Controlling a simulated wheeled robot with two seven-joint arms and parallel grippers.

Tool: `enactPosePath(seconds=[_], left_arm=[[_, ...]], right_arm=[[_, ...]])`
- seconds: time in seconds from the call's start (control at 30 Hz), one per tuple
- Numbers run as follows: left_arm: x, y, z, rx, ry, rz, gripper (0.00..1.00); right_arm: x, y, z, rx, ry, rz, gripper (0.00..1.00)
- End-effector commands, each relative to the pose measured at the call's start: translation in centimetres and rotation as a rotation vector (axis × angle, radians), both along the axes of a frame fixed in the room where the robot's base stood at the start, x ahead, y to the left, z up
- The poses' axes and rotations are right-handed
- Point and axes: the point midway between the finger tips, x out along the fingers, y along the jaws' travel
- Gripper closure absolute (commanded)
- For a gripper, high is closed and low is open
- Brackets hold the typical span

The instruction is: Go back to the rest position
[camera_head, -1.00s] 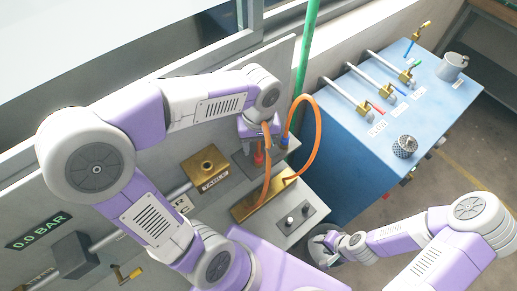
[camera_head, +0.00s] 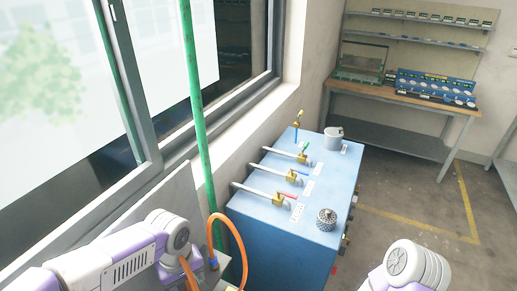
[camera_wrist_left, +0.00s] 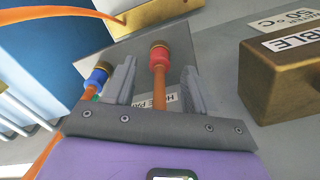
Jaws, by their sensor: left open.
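My left gripper (camera_wrist_left: 158,68) is open in the left wrist view. Its two grey fingers stand either side of an orange hose end with a red and brass connector (camera_wrist_left: 159,58), with gaps visible beside it. A second hose end with a blue collar (camera_wrist_left: 97,77) is just outside the left finger. Both connectors are at a grey plate (camera_wrist_left: 138,45) with a partly hidden label. In the head view my left arm (camera_head: 130,258) comes in at bottom left, its gripper out of frame.
An orange hose (camera_head: 236,238) loops up beside a green upright pipe (camera_head: 204,150). A blue cabinet (camera_head: 270,235) with several brass valves stands ahead. A brass block (camera_wrist_left: 290,85) sits right of the left gripper. A workbench (camera_head: 410,98) is at the back; floor right is clear.

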Motion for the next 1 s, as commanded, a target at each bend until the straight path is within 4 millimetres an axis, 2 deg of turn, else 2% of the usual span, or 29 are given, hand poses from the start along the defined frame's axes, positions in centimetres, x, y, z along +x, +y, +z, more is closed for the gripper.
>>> enactPosePath(seconds=[0.03,0.17,0.3,0.47,0.83,1.0], left_arm=[[-0.1,0.0,-1.2,0.001,0.006,0.000,0.44],[-0.1,0.0,-3.1,0.000,0.003,-0.002,0.44],[0.0,0.0,-1.6,0.000,-0.001,-0.001,0.44],[0.0,0.0,-1.3,0.000,-0.001,-0.001,0.44],[0.0,0.0,-1.6,0.001,-0.001,-0.001,0.44],[0.0,0.0,-2.8,0.000,0.000,-0.001,0.44]], right_arm=[[0.0,0.0,-0.3,0.000,0.000,0.000,0.56],[0.0,0.0,-0.6,0.000,0.000,0.000,0.56],[0.0,0.0,0.6,0.000,0.000,0.000,0.56],[0.0,0.0,0.9,0.000,0.000,0.000,0.56],[0.0,0.0,0.6,0.000,0.000,0.000,0.56],[0.0,0.0,-0.5,0.000,0.000,0.000,0.56]])
